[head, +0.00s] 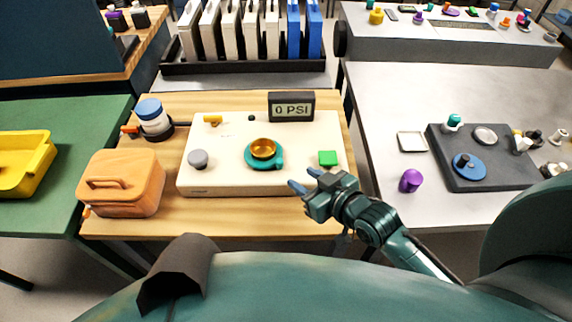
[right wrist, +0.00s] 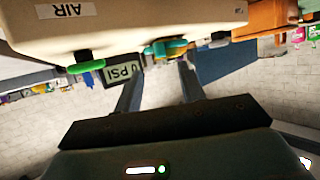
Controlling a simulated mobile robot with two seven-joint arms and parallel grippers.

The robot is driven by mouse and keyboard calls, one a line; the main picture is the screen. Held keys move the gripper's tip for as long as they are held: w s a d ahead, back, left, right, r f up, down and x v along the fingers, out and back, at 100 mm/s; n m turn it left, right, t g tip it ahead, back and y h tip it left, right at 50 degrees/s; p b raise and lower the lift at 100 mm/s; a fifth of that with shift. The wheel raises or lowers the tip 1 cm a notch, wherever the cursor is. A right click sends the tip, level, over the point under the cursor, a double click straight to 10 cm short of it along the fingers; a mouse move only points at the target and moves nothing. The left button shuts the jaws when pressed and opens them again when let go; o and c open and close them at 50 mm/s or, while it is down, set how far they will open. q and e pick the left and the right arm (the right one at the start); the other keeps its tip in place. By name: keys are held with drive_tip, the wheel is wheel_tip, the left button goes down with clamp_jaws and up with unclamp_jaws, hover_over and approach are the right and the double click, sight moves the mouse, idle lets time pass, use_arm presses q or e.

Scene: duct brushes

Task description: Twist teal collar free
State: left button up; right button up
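The teal collar (head: 262,164) is a ring with a small tab on its right side, around a round brass-coloured fitting (head: 263,148) on the cream panel box (head: 225,181). In the right wrist view, which is upside down, the collar (right wrist: 172,48) shows beyond the fingertips. My right gripper (head: 306,180) is at the box's front right edge, to the right of and nearer than the collar. Its two fingers (right wrist: 158,74) are apart with nothing between them, not touching the collar. My left gripper is out of view.
A display (head: 291,106) reading 0 PSI stands at the box's back. A green square button (head: 328,158), grey knob (head: 198,159) and yellow lever (head: 213,119) are on the box. An orange-brown case (head: 122,184) and blue-topped jar (head: 151,117) stand left.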

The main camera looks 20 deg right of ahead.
sight(282, 165)
drive_tip(key=x, duration=0.8)
clamp_jaws()
